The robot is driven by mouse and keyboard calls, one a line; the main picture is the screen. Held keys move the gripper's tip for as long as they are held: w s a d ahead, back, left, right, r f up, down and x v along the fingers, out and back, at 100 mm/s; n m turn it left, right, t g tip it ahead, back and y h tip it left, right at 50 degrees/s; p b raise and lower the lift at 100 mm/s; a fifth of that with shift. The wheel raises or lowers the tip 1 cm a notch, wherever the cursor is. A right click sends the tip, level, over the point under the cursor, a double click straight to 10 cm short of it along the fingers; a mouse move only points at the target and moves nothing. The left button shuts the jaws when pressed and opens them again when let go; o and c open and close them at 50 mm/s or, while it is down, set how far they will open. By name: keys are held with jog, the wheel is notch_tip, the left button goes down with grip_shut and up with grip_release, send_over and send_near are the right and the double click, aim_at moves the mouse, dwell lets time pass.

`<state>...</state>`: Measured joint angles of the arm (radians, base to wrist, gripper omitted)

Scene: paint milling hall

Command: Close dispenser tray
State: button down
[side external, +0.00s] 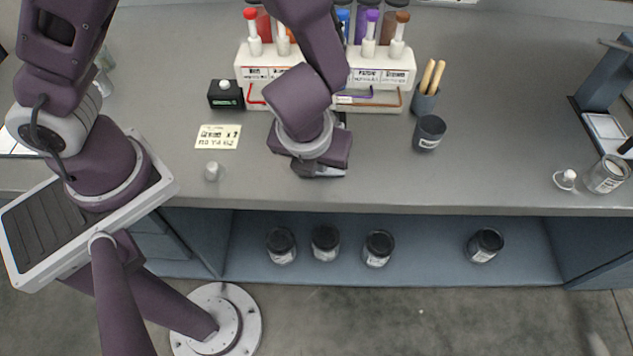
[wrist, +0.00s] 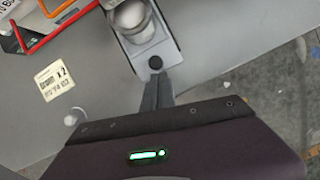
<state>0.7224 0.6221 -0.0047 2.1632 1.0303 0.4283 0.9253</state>
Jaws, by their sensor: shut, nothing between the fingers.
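The dispenser (side external: 385,72) is a white unit at the back of the bench, with several colour-topped bottles. In the wrist view its grey tray (wrist: 160,50) extends out over the bench, holding a pale metallic cup (wrist: 130,16). A round black knob (wrist: 156,63) sits at the tray's near end. My gripper (wrist: 158,76) is shut with nothing between its fingers, the tips right at the knob; I cannot tell whether they touch it. In the side view my wrist covers most of the tray; a grey end (side external: 330,172) shows below my gripper.
A label card (side external: 218,136), a small white peg (side external: 211,171) and a black box (side external: 226,94) lie left of the tray. A dark cup (side external: 429,132) and a holder with wooden handles (side external: 424,100) stand right. The bench front edge is close; dark jars (side external: 378,248) stand on the shelf below.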

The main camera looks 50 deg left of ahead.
jog(key=w+a, duration=0.3)
jog(key=shift+w+a, duration=0.25)
jog(key=shift+a, duration=0.1)
jog(key=s+d, duration=0.1)
jog(key=s, duration=0.1)
jog(key=s+d+r, duration=0.1)
jog(key=s+d, duration=0.1)
jog(key=shift+s+r, duration=0.1)
jog(key=v, duration=0.9)
jog(key=s+a+r+n+t+h, duration=0.1)
jog(key=s+a+r+n, duration=0.3)
jog(key=n, duration=1.1)
jog(key=s+a+r+n+h, duration=0.1)
jog(key=s+a+r+n, duration=0.4)
jog(key=a+r+n, duration=0.4)
jog(key=n, duration=0.6)
jog(key=shift+s+r+t, duration=0.3)
jog(key=shift+r+t, duration=0.1)
